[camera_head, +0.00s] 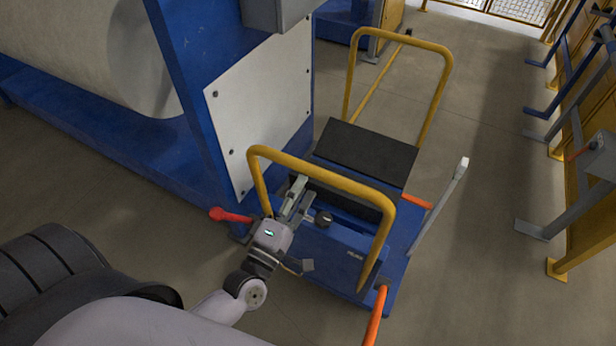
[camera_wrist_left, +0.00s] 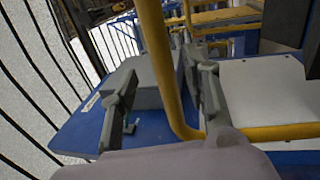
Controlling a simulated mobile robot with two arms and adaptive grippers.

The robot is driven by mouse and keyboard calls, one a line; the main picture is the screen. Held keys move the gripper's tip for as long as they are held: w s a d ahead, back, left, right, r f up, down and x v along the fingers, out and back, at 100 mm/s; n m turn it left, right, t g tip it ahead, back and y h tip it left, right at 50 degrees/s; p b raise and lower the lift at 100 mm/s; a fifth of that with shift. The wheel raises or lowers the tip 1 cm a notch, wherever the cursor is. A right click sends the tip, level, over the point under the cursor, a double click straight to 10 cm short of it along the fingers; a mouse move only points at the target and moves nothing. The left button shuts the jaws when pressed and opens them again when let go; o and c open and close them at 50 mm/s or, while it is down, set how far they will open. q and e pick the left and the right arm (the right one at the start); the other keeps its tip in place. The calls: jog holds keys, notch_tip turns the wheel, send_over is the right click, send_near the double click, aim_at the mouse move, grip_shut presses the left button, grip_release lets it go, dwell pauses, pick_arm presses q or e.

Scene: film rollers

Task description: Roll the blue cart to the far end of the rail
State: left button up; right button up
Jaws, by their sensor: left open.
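The blue cart (camera_head: 402,262) stands in the middle of the head view, with a black pad (camera_head: 366,150) on top. A yellow hoop handle (camera_head: 330,178) rises at its near end and another yellow hoop (camera_head: 400,42) at its far end. My left gripper (camera_head: 303,222) is open beside the near hoop's left leg. In the left wrist view a yellow bar (camera_wrist_left: 161,60) runs between the two open fingers (camera_wrist_left: 163,98); I cannot tell whether they touch it. My right gripper is not in view. I cannot make out the rail with certainty.
A blue machine frame with a white panel (camera_head: 262,100) and a large pale roll (camera_head: 90,50) stands close on the left. A red lever (camera_head: 230,216) sticks out near my gripper. Grey-and-yellow posts (camera_head: 580,190) line the right. Floor (camera_head: 490,110) between is clear.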

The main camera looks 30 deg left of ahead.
pick_arm(q)
jog(key=s+f, duration=0.1)
jog(key=s, duration=0.6)
jog(key=shift+s+a+f, duration=0.15)
